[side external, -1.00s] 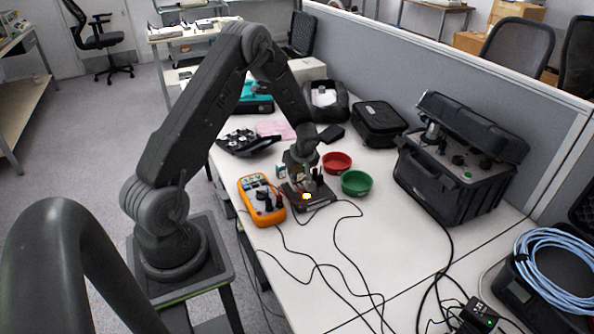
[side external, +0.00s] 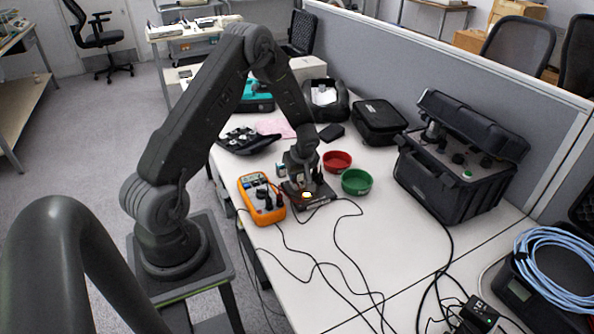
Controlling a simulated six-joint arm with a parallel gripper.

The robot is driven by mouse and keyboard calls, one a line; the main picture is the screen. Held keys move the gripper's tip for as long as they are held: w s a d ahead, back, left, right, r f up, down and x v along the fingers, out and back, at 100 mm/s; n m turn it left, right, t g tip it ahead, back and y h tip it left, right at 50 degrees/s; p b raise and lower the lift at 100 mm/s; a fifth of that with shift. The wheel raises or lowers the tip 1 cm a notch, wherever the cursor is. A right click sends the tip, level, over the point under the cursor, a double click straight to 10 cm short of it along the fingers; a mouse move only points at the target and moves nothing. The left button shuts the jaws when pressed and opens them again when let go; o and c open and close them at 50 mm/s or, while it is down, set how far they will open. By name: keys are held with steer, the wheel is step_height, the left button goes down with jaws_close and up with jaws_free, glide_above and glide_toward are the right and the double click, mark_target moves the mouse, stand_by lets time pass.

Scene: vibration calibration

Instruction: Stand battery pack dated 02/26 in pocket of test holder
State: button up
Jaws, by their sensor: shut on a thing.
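The test holder (side external: 318,202) is a low dark block on the white bench, with a small glowing orange-white spot on its front. My gripper (side external: 303,185) points down right over the holder. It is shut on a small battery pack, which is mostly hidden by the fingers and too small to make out. Whether the pack is inside the pocket or just above it, I cannot tell. A small pale and teal block (side external: 281,170) stands on the bench just left of my gripper; it may be another pack. No date is readable.
An orange multimeter (side external: 250,181) lies close left of the holder. A red bowl (side external: 337,161) and a green bowl (side external: 357,182) stand to the right. Black cables (side external: 322,265) run across the front bench. A large black case (side external: 450,180) stands farther right.

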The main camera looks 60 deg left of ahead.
steer(key=shift+f, duration=0.4)
stand_by(0.3)
steer(key=o, duration=1.4)
steer(key=shift+r, duration=0.1)
steer(key=shift+r, duration=3.9)
